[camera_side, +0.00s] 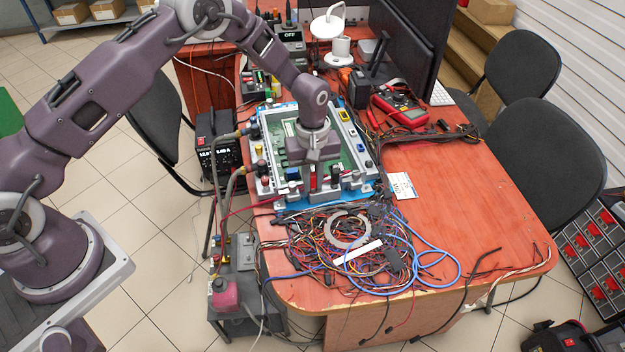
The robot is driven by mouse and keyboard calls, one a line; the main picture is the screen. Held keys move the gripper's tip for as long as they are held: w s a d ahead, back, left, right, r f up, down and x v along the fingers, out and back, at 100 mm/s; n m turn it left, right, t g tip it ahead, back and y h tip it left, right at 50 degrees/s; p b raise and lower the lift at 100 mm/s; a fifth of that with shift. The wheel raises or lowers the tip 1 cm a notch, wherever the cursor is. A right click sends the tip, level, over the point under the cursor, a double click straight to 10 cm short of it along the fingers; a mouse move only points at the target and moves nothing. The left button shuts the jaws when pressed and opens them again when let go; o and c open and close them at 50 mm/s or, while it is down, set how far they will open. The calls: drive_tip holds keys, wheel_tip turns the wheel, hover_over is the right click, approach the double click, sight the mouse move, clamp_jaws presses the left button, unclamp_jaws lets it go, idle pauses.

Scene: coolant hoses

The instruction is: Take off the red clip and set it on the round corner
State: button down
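My gripper (312,172) points straight down over the near edge of a framed green board (276,146) on the table. The gap between the fingers is too small to make out. The wooden table (455,200) has a rounded front left corner (290,298), bare at its edge, with the wire tangle beside it.
A large tangle of wires (320,255) with a grey ring (348,230) lies in front of the board. A red multimeter (403,108) and monitors (405,45) stand behind. A box with hose fittings (235,265) stands left of the table. The table's right part is mostly clear.

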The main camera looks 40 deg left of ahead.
idle(0.3)
wheel_tip(320, 180, up, 13)
idle(0.6)
drive_tip(key=m, duration=0.1)
hover_over(302, 251)
drive_tip(key=w, duration=0.1)
wheel_tip(302, 251, down, 7)
drive_tip(key=f, duration=0.6)
drive_tip(key=s+f, duration=0.1)
drive_tip(key=f, duration=0.2)
drive_tip(key=shift+f, duration=0.6)
drive_tip(key=shift+f, duration=0.15)
